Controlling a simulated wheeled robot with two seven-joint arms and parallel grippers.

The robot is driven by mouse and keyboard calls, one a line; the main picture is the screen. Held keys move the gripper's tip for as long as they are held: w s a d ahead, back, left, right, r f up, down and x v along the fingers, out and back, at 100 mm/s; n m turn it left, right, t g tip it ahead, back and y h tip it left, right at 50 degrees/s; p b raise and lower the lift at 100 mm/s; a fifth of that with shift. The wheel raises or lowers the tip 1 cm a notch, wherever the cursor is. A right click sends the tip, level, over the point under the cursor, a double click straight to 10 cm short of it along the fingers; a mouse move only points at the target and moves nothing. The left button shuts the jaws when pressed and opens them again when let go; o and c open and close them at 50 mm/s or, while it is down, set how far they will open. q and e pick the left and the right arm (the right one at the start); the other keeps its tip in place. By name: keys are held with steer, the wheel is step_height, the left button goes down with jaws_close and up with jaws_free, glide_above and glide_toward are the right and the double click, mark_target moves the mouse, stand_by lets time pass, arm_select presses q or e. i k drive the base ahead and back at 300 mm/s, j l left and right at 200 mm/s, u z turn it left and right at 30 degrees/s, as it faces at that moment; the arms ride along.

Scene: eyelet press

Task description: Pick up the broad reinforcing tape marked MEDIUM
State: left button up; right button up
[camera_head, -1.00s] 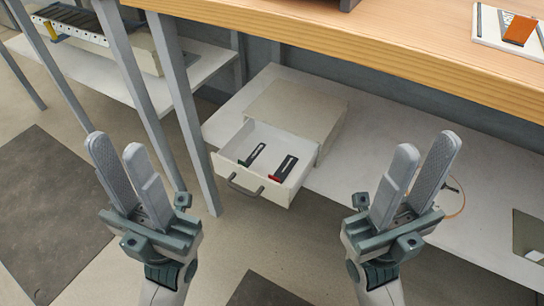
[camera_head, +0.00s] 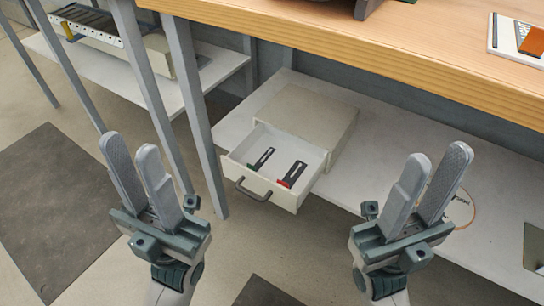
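Two dark flat strips lie in the open drawer (camera_head: 245,178) of a pale box on the lower shelf. The left strip (camera_head: 262,158) is narrower, with a green end. The right strip (camera_head: 293,173) looks broader, with a red end. No MEDIUM marking is readable on either, so I cannot tell which is the named tape. My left gripper (camera_head: 132,147) is open and empty, left of the drawer in the picture. My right gripper (camera_head: 438,157) is open and empty, to the right of it. Neither gripper touches the strips.
The wooden bench top (camera_head: 400,50) overhangs the lower shelf (camera_head: 395,140) behind the drawer box (camera_head: 310,115). A grey table leg (camera_head: 205,150) stands just left of the drawer. The drawer has a dark handle (camera_head: 253,190) in front. Dark mats (camera_head: 55,205) lie on the floor.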

mark_target(288, 181)
steer(key=i+j, duration=0.15)
steer(key=j, duration=0.2)
steer(key=i+j, duration=0.15)
steer(key=j, duration=0.2)
steer(key=i+j, duration=0.15)
steer(key=j, duration=0.2)
steer(key=z, duration=1.55)
